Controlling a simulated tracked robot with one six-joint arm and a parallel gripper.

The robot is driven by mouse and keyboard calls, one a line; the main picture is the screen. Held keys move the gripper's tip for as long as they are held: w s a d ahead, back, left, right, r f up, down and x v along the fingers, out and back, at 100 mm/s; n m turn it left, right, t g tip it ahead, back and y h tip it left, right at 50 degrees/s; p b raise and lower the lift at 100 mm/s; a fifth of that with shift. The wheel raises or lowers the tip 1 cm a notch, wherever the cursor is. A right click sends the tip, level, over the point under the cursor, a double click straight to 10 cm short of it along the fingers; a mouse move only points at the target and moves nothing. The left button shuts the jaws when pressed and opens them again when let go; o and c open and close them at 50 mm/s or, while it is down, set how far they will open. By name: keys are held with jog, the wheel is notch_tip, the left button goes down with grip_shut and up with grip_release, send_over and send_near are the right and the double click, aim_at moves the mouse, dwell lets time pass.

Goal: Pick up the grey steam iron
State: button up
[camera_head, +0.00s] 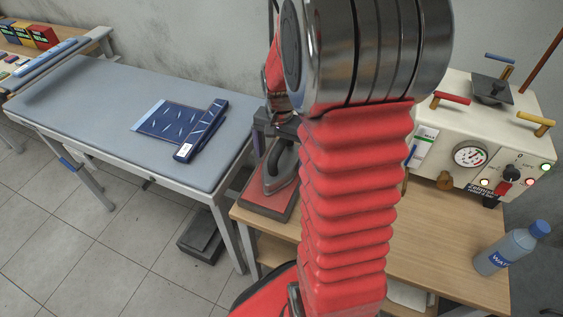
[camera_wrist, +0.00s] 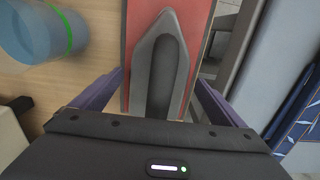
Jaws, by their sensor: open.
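The grey steam iron (camera_head: 283,172) rests on a red-topped pad (camera_head: 265,202) at the left end of the wooden table. In the wrist view the iron (camera_wrist: 146,75) lies with its dark handle running up the picture, tip towards the top, on the red pad (camera_wrist: 136,20). My gripper (camera_wrist: 159,80) is open, with one purple finger on each side of the iron's near part. Neither finger visibly presses on it. The near end of the iron is hidden under my gripper body. In the head view my red-sleeved arm hides most of my gripper.
A blue ironing table (camera_head: 90,95) with a folded dark-blue cloth (camera_head: 175,122) stands left. A cream steam generator (camera_head: 450,150) and a water bottle (camera_head: 512,248) stand on the wooden table (camera_head: 450,235) at right. A blue translucent container (camera_wrist: 40,30) stands left of the iron in the wrist view.

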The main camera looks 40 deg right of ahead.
aim_at(280, 142)
jog(key=shift+c, duration=0.6)
jog(key=c, duration=2)
jog(key=shift+w+r, duration=0.1)
jog(key=shift+w, duration=0.05)
jog(key=shift+r, duration=5)
jog(key=o, duration=1.5)
jog(key=shift+f, duration=0.1)
grip_shut()
